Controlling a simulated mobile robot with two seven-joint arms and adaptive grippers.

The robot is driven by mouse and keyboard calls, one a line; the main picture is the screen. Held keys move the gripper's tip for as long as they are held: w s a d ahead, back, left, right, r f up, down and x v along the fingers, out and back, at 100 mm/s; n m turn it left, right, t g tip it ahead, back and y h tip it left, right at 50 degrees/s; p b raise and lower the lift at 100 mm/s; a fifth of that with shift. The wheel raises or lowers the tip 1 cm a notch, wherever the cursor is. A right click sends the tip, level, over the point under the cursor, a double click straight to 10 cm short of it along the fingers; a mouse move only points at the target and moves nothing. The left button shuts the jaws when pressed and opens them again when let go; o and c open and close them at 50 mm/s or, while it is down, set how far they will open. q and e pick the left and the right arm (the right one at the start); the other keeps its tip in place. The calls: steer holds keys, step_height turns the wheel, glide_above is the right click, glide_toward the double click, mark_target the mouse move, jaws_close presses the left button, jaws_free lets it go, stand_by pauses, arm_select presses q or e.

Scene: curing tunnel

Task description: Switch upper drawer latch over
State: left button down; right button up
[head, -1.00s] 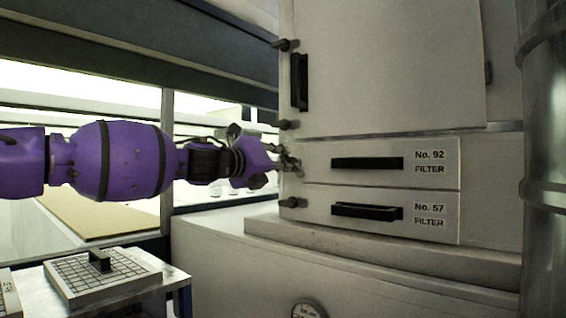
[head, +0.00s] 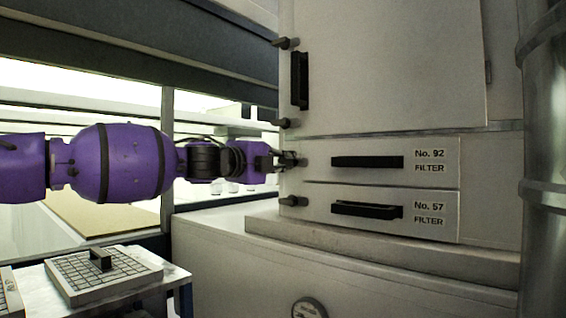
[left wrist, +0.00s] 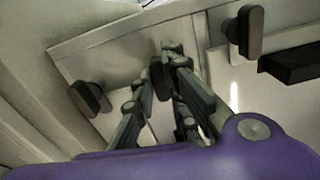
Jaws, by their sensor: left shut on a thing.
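The upper drawer (head: 435,176), labelled No. 92 FILTER, is closed flush in the cabinet front, with a black bar handle (head: 367,163). Its small dark latch (left wrist: 158,76) is at the drawer's left edge. My left gripper (head: 284,160) reaches in from the left and is shut on this latch. In the left wrist view the gripper (left wrist: 166,72) has its fingers around the latch, hiding part of it. In the head view the fingers cover most of the latch, so its exact angle is hard to tell. My right gripper is not in view.
The lower drawer latch (head: 293,201) is close below my gripper, and the door's lower latch (head: 286,123) close above. The No. 57 drawer (head: 432,232) is closed. A metal pipe (head: 543,260) stands right. A gridded block (head: 118,280) lies on a stand at lower left.

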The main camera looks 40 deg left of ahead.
arm_select(q)
steer(key=shift+n, duration=0.5)
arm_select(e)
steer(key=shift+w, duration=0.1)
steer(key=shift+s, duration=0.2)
arm_select(q)
steer(key=c, duration=1.8)
jaws_free()
steer(key=shift+o, duration=0.2)
steer(key=shift+s+r, duration=0.2)
steer(key=shift+s, duration=0.8)
steer(key=s, duration=1)
steer(key=shift+a+f, duration=0.25)
steer(key=shift+a, duration=0.2)
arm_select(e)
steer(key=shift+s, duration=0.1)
